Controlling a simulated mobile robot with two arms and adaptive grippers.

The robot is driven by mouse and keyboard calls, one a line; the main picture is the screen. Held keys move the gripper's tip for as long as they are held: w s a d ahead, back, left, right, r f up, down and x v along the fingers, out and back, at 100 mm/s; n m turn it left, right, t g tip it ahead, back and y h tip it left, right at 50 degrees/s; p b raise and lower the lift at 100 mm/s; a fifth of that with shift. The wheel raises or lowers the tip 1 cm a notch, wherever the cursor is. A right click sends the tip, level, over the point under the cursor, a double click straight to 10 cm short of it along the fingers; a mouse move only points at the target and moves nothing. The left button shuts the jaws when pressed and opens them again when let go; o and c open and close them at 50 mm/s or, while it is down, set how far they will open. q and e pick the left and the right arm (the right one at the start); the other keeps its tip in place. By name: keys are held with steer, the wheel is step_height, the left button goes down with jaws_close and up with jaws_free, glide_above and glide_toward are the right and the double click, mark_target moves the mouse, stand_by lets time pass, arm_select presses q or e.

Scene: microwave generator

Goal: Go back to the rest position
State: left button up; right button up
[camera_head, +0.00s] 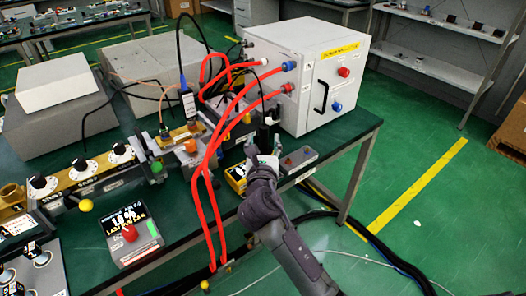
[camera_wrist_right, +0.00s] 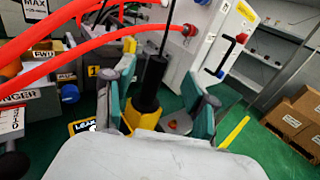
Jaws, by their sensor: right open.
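My right gripper (camera_head: 263,157) is at the right end of the green-topped bench (camera_head: 345,135), in front of the white box. My dark right arm reaches up to it from the bottom. In the right wrist view the gripper (camera_wrist_right: 160,88) has its two teal-padded fingers spread apart. A black upright post (camera_wrist_right: 149,85) on a yellow base (camera_wrist_right: 144,116) shows between them, with visible gaps on both sides. I cannot tell how deep the post lies between the fingers. My left gripper is in neither view.
The white box (camera_head: 305,75) with red hoses (camera_head: 237,105) stands close behind the right gripper. A grey switch box (camera_head: 298,160) is just right of it. A display with a red button (camera_head: 128,233) sits at the left. Black cables (camera_head: 385,250) lie on the green floor.

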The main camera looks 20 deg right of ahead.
steer(key=s+d+f+m+g+y, duration=0.1)
steer(key=s+d+f+m+g, duration=0.15)
steer(key=s+f+m, duration=0.5)
steer(key=s+d+f+m+g+y, duration=0.15)
steer(key=s+f+m+g, duration=0.25)
steer(key=s+f+m, duration=0.4)
steer(key=s+f+m+g+y, duration=0.2)
steer(key=s+m+g, duration=0.1)
steer(key=s+m, duration=0.55)
steer(key=s+f+m+g+y, duration=0.2)
steer(key=s+m+g, duration=0.3)
steer(key=s, duration=0.6)
step_height(320, 180, down, 26)
steer(key=s+a+m, duration=0.1)
steer(key=s, duration=0.1)
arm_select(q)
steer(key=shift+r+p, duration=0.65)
arm_select(e)
steer(key=s+d+f+g, duration=0.1)
steer(key=s+d+f, duration=0.2)
steer(key=s+f, duration=1.2)
steer(key=shift+s+f+h, duration=0.2)
steer(key=shift+s+h, duration=0.15)
steer(key=shift+s, duration=0.4)
steer(key=shift+g, duration=0.25)
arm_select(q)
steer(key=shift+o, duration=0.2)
